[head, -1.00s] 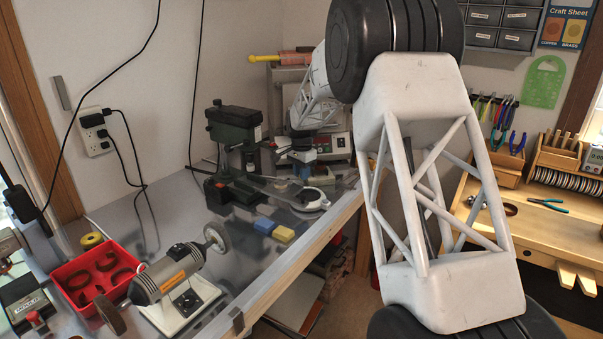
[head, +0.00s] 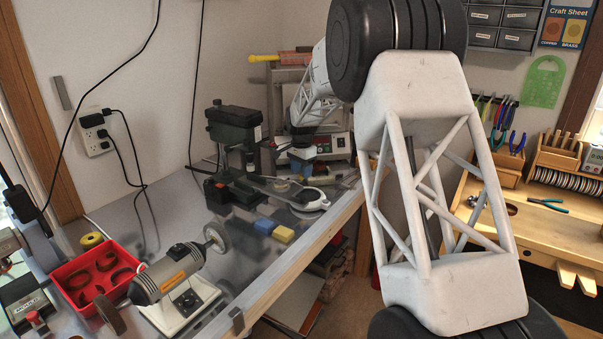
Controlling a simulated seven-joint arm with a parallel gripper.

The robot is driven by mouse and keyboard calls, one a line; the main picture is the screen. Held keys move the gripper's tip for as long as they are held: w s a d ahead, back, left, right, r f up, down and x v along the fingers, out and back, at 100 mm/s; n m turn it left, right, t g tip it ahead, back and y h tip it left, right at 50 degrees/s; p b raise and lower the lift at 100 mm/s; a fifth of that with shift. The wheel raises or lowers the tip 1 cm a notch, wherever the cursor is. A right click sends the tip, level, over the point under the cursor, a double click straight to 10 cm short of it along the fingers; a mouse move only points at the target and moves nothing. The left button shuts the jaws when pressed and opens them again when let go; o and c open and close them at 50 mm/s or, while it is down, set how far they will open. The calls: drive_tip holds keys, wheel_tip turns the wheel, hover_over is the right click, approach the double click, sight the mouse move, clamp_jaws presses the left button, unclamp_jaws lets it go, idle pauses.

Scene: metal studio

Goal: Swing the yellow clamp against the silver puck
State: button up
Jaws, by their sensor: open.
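My gripper (head: 303,166) shows small in the head view, at the far part of the metal bench, pointing down beside the green drill press. Its fingers are too small and cluttered to make out clearly. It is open. A round silver and white object (head: 311,199), perhaps the silver puck, lies on the bench just below and in front of it in the picture. A small yellow block (head: 284,234) lies nearer on the bench; I cannot tell whether it is the yellow clamp. No clamp shape shows clearly.
A blue block (head: 265,226) sits beside the yellow one. The green drill press (head: 234,150) stands close left of my gripper. A bench grinder (head: 174,279) and a red bin (head: 95,280) are at the near left. The bench's wooden edge (head: 297,262) runs along the right.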

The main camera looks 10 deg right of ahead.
wheel_tip(320, 180, up, 7)
drive_tip(key=shift+f, duration=0.15)
drive_tip(key=shift+s, duration=0.1)
idle(0.5)
drive_tip(key=shift+s+r, duration=0.15)
drive_tip(key=shift+r, duration=0.1)
drive_tip(key=s+r+n+t, duration=0.1)
drive_tip(key=s+r+n, duration=0.3)
drive_tip(key=s, duration=1.1)
drive_tip(key=s+r+n, duration=0.1)
drive_tip(key=s+r, duration=0.5)
drive_tip(key=s, duration=0.8)
drive_tip(key=s+f+n, duration=0.3)
drive_tip(key=s, duration=1.3)
drive_tip(key=s+f+n+t, duration=0.1)
drive_tip(key=s+f+n, duration=0.2)
drive_tip(key=s, duration=1.2)
drive_tip(key=shift+s+a+f+t, duration=0.15)
drive_tip(key=shift+s+f+t, duration=0.2)
drive_tip(key=shift+f, duration=0.2)
